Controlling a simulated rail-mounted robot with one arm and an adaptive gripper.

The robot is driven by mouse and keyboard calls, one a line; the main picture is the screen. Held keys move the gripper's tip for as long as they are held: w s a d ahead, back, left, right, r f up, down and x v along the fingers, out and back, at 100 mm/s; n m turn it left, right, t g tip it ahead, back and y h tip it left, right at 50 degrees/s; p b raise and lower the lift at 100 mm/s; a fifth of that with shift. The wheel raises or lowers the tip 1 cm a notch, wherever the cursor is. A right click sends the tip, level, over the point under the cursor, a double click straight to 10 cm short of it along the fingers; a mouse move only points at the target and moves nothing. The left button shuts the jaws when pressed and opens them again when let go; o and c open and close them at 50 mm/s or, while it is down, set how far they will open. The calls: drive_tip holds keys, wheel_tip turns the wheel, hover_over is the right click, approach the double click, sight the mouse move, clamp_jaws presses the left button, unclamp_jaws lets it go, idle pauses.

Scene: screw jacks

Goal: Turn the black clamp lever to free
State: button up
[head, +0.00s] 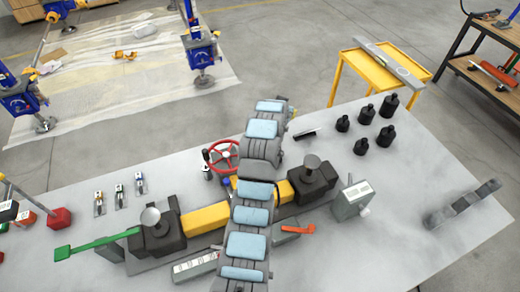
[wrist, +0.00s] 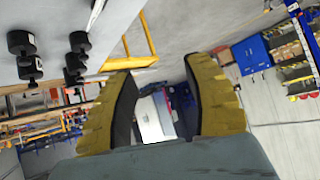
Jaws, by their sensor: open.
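My gripper (wrist: 163,78) shows in the wrist view with its two thick yellow fingers spread apart. Nothing is held between them; a pale grey, box-like thing (wrist: 155,118) shows beyond the gap. In the head view my grey arm with light blue pads crosses the middle of the bench, and I cannot make out the fingers there. A short black bar (head: 305,133) just right of the arm may be the black clamp lever, but I cannot tell for sure. No clamp lever is clear in the wrist view.
The bench (head: 400,190) carries a yellow beam (head: 204,219) between dark blocks, a green lever (head: 98,244), an orange lever (head: 298,229), a red handwheel (head: 224,155) and several black jacks (head: 365,114). A yellow cart (head: 385,68) stands behind.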

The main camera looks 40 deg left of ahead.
drive_tip(key=s+a+f+g+h+b, duration=0.2)
drive_tip(key=s+a+g+h+b, duration=0.25)
drive_tip(key=s, duration=0.65)
drive_tip(key=shift+g+y, duration=0.35)
drive_tip(key=shift+y, duration=0.4)
drive_tip(key=b+x, duration=0.3)
drive_tip(key=x, duration=1.1)
drive_tip(key=shift+w+a+f+b, duration=0.1)
drive_tip(key=shift+w+f+b, duration=0.15)
drive_tip(key=shift+b, duration=0.1)
drive_tip(key=shift+b+x, duration=0.5)
drive_tip(key=shift+x, duration=0.4)
drive_tip(key=shift+f, duration=0.15)
clamp_jaws()
